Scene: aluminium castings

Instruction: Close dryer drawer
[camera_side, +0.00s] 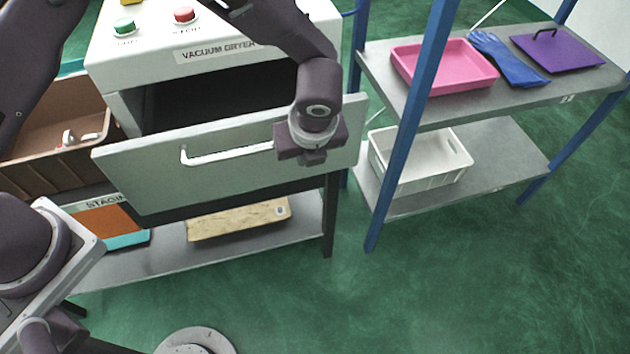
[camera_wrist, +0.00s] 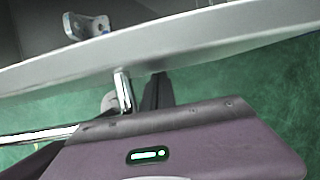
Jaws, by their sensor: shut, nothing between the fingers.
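The vacuum dryer (camera_side: 150,55) is a white box with its grey drawer (camera_side: 150,180) pulled partly out; the dark opening shows behind the drawer front. A white bar handle (camera_side: 225,156) runs across the front. My gripper (camera_side: 312,155) is at the right end of the handle, in front of the drawer front; its fingertips are hidden in the side view. In the wrist view my dark fingers (camera_wrist: 155,92) are together and empty, beside the handle's end post (camera_wrist: 122,92). I cannot tell whether they touch the drawer. A metal casting (camera_wrist: 85,26) lies inside the drawer.
A brown bin (camera_side: 60,135) stands left of the dryer. A blue-posted shelf on the right holds a pink tray (camera_side: 445,65), blue gloves (camera_side: 510,62), a purple lid (camera_side: 557,52) and a white crate (camera_side: 420,160). A wooden board (camera_side: 238,219) lies below the drawer. Green floor is open in front.

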